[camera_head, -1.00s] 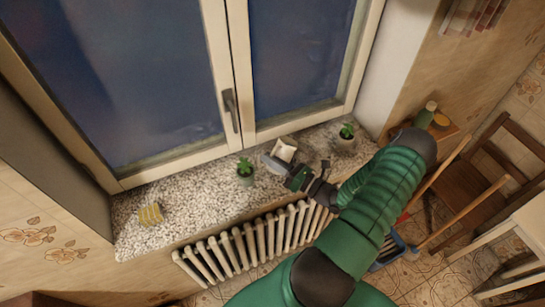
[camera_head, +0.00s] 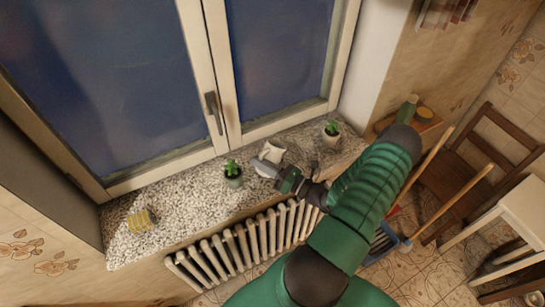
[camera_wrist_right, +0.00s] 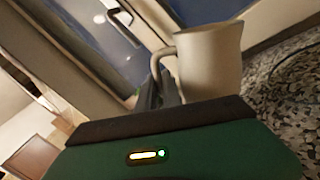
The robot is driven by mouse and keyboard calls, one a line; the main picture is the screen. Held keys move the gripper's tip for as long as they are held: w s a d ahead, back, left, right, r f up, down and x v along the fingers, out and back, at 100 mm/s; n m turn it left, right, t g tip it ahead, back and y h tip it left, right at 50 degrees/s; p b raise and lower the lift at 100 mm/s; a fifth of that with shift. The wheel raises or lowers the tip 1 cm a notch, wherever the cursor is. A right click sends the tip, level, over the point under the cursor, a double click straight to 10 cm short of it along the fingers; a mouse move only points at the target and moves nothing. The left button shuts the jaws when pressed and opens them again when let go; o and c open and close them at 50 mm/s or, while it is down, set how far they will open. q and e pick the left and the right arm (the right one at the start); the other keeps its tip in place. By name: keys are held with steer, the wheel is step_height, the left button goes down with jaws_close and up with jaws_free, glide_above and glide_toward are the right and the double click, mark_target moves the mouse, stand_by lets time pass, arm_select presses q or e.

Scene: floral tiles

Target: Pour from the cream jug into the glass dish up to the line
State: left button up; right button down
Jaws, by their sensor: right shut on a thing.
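The cream jug (camera_head: 272,152) is a small pale vessel above the speckled windowsill, between two potted plants. In the right wrist view the jug (camera_wrist_right: 210,60) is close up, with its curved handle towards the fingers; its inside is not visible. My right gripper (camera_head: 266,167) is at the jug, reaching in from the right. Its dark fingers (camera_wrist_right: 163,88) are shut at the handle, partly hidden behind my wrist. I cannot tell whether the jug touches the sill. I cannot make out the glass dish or its line. My left gripper is not in view.
A potted plant (camera_head: 232,175) stands left of the jug and another (camera_head: 332,132) stands to its right. A yellow ribbed block (camera_head: 142,221) lies at the sill's left. The window (camera_head: 150,90) is behind, and a radiator (camera_head: 245,240) is below the front edge.

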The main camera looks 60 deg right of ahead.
steer(key=shift+w, duration=0.1)
steer(key=shift+r, duration=0.1)
stand_by(0.5)
steer(key=shift+d+r+m+h, duration=0.15)
steer(key=shift+r+m+h, duration=0.15)
steer(key=shift+r+m, duration=0.85)
steer(key=shift+f, duration=0.25)
steer(key=shift+f+b, duration=0.4)
steer(key=shift+f, duration=0.25)
steer(key=shift+d+r+m+t+h, duration=0.25)
steer(key=shift+r+m, duration=0.3)
steer(key=shift+m, duration=0.3)
steer(key=shift+d+r+m+t+h, duration=0.2)
steer(key=shift+r+m, duration=0.3)
steer(key=shift+m, duration=0.3)
stand_by(1.3)
steer(key=shift+f, duration=0.1)
stand_by(0.5)
